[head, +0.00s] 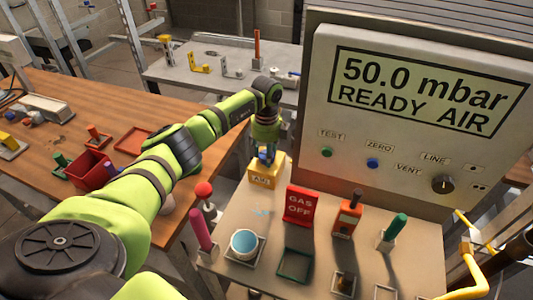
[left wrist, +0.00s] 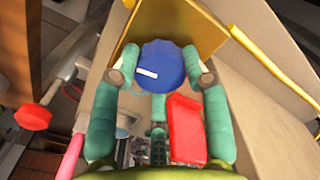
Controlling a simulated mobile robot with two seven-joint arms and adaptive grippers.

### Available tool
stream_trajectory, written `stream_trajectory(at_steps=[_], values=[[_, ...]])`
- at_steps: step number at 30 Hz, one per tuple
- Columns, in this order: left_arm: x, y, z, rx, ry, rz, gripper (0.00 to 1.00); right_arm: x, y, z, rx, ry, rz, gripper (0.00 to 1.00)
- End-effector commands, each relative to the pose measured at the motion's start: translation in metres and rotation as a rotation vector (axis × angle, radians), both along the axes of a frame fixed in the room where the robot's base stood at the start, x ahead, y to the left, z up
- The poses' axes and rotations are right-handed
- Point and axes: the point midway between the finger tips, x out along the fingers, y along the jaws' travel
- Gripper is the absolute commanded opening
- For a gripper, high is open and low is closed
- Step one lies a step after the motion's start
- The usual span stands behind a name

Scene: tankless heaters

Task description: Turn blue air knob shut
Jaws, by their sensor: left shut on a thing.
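The blue air knob (left wrist: 162,68) is round with a lobed edge and a white mark on its face in the left wrist view. It sits at a yellow block (head: 265,173) with a label, near the back left of the bench in the head view. My left gripper (head: 266,141) reaches down onto it from above. In the left wrist view its two teal fingers (left wrist: 160,72) are on either side of the knob and shut on it. In the head view the knob is mostly hidden by the fingers. My right gripper is not in view.
A red GAS OFF sign (head: 302,203) stands close to the right of the yellow block. A red ball-topped lever (head: 204,191) and pink handle (head: 200,228) stand at the left. A grey panel (head: 400,190) reading "50.0 mbar READY AIR" rises behind.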

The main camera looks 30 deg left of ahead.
Motion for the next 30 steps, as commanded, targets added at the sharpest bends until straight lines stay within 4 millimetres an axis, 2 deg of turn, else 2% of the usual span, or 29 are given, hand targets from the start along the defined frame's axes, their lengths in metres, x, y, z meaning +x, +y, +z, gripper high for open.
stream_trajectory(at_steps=[8, 30], values=[[0.001, 0.001, -0.002, 0.004, -0.002, -0.203, 0.13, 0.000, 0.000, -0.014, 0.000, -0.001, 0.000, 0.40], [0.001, 0.001, -0.002, 0.005, -0.003, -0.905, 0.13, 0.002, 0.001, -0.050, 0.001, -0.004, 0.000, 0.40]])
